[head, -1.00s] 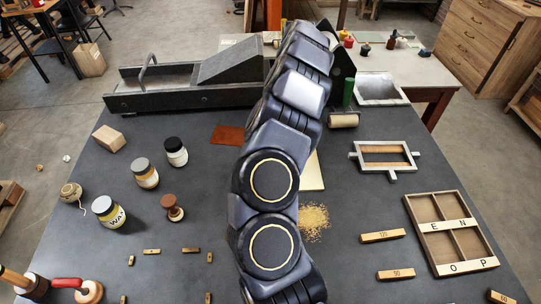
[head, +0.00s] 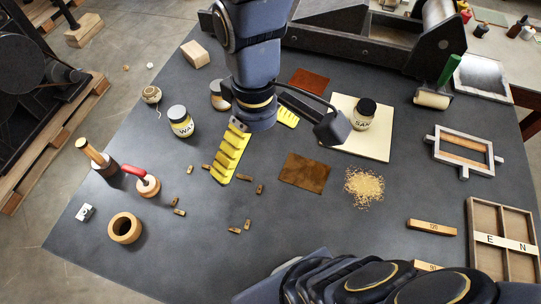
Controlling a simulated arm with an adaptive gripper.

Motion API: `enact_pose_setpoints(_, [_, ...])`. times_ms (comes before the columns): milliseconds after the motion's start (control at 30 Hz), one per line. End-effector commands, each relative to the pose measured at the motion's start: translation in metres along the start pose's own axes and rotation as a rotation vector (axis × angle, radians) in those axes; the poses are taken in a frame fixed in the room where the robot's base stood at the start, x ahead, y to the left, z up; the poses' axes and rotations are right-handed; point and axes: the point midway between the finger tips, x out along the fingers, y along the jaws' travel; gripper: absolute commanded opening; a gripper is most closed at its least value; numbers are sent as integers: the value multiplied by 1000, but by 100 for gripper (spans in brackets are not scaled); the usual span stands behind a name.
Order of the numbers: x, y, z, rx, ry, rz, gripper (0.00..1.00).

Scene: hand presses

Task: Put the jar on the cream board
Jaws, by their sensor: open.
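A jar (head: 361,115) with a dark lid and a pale label reading "SAN" stands upright on the cream board (head: 372,148). A wax jar (head: 181,122) with a grey lid stands on the table to the left. Another jar (head: 217,96) is partly hidden behind my arm. My gripper (head: 256,150) hangs left of the board, its yellow-padded fingers spread apart with nothing between them. It is apart from the jar on the board. A dark part of my wrist overlaps the board's left edge in the picture.
A brown patch (head: 304,173) and a pile of yellowish grains (head: 364,187) lie in front of the board. A metal frame (head: 464,152) and a wooden tray (head: 480,240) are at right. Small type pieces lie at centre left. A press bed (head: 350,30) stands behind.

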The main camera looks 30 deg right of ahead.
Motion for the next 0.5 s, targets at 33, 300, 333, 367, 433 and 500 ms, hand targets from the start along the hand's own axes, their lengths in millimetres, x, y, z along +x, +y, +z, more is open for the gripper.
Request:
enact_pose_setpoints(33, [5, -10, 19, 70, -14, 15, 97])
enact_pose_setpoints(300, [23, -28, 66, 320, -58, 41, 97])
enact_pose_setpoints(333, [24, -28, 67, 327, -58, 41, 97])
enact_pose_setpoints(367, [24, -28, 68, 331, -58, 41, 97])
enact_pose_setpoints(433, [24, -28, 68, 334, -58, 41, 97])
enact_pose_setpoints(500, [24, -28, 67, 333, -59, 41, 97])
